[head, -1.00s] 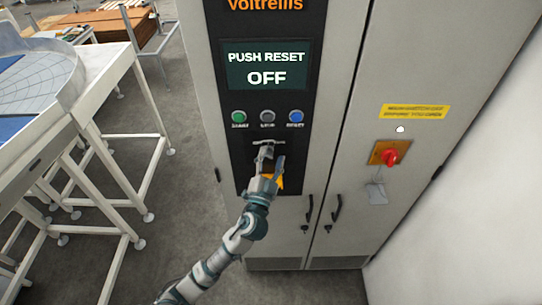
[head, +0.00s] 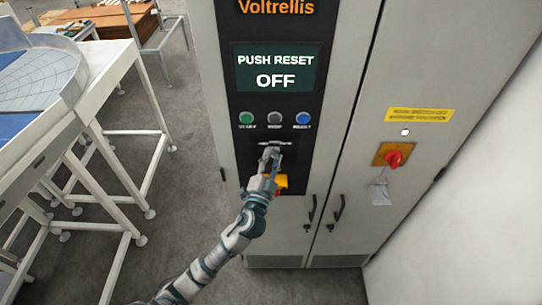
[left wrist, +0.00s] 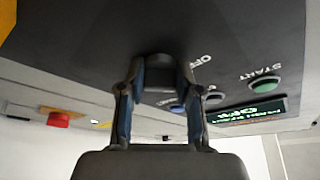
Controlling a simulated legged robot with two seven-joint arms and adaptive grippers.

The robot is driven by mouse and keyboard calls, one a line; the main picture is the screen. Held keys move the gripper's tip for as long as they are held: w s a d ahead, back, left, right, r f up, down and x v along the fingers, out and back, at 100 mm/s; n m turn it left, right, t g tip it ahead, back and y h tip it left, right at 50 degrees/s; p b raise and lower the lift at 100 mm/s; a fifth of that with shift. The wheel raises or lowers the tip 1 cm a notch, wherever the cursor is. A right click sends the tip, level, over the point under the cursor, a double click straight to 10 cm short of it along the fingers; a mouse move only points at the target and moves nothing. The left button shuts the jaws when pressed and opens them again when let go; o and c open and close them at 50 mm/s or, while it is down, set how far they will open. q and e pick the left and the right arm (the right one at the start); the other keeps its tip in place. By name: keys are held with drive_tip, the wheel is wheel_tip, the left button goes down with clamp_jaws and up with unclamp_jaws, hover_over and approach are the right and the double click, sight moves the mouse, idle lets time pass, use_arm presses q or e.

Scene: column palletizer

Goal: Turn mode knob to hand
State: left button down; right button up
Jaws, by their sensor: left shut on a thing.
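The mode knob (left wrist: 158,74) is a dark knob on the cabinet's black panel, seen between my fingers in the left wrist view. An "OFF" label is beside it; its exact pointing direction is unclear. My left gripper (head: 270,158) is at the knob, below the row of buttons in the head view, and covers most of it. In the left wrist view the left gripper (left wrist: 160,98) has one finger on each side of the knob and is shut on it. The display (head: 276,68) reads "PUSH RESET" and "OFF". My right gripper is not in view.
Green (head: 246,118), grey (head: 274,118) and blue (head: 303,118) buttons sit above the knob. A yellow part (head: 282,181) sits just below right of the gripper. A red switch (head: 393,158) is on the right door. A white-framed table (head: 110,75) stands left.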

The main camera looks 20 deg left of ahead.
use_arm(q)
drive_tip(key=shift+r+m+h+p, duration=0.3)
drive_tip(key=shift+r+m+p, duration=0.2)
drive_tip(key=shift+m, duration=0.5)
drive_tip(key=shift+m+g, duration=0.3)
drive_tip(key=shift+m, duration=0.3)
drive_tip(key=m, duration=0.2)
drive_tip(key=m+g+h, duration=0.1)
drive_tip(key=m, duration=0.1)
drive_tip(key=shift+f+g, duration=0.1)
drive_tip(key=shift+g, duration=0.2)
drive_tip(key=shift+s+m+g, duration=0.1)
drive_tip(key=shift+m+g, duration=0.3)
drive_tip(key=shift+m, duration=0.6)
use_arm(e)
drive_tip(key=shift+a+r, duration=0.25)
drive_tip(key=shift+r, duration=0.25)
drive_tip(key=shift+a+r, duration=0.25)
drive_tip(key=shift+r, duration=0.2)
use_arm(q)
drive_tip(key=shift+d+f, duration=0.1)
drive_tip(key=shift+f, duration=0.15)
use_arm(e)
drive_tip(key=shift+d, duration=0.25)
